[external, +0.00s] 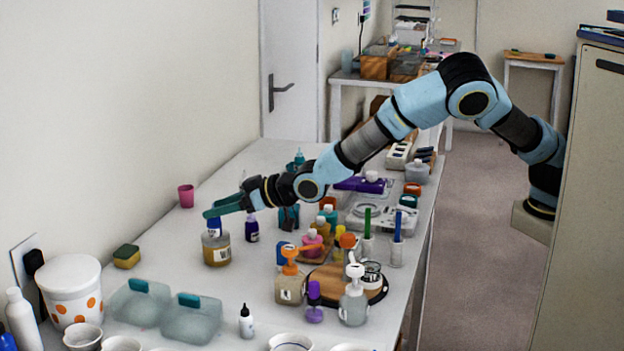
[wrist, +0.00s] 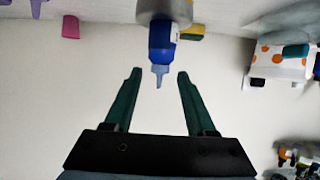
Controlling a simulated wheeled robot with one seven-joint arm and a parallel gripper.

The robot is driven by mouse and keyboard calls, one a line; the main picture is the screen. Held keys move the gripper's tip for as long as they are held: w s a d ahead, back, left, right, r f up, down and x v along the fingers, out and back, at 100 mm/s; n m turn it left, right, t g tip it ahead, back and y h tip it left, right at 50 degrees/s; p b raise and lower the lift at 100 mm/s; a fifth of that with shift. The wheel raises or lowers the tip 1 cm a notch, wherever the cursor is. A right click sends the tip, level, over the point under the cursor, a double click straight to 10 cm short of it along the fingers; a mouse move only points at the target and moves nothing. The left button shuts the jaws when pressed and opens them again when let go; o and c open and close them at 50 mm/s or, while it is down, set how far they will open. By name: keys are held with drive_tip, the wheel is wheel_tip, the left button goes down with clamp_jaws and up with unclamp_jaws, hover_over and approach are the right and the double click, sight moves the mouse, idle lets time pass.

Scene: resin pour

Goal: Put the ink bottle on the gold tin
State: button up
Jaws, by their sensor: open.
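The ink bottle, blue with a pale label and a nozzle, stands upright on the lid of the gold tin (external: 217,254) in the external view; its visible part (external: 214,226) is just below my gripper (external: 210,211). In the wrist view, which is upside down, the ink bottle (wrist: 162,42) is beyond my fingertips, its nozzle pointing toward the gap between them. My gripper (wrist: 159,75) is open and empty, and its fingers are apart from the bottle. The pale round shape at the bottle's base in the wrist view appears to be the tin's top.
A dark purple bottle (external: 252,230) stands right of the tin. Clear trays (external: 190,322) lie in front. Pump bottles and a round wooden board (external: 325,284) crowd the right.

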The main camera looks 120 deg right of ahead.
drive_tip(key=b+v, duration=0.1)
drive_tip(key=v, duration=0.6)
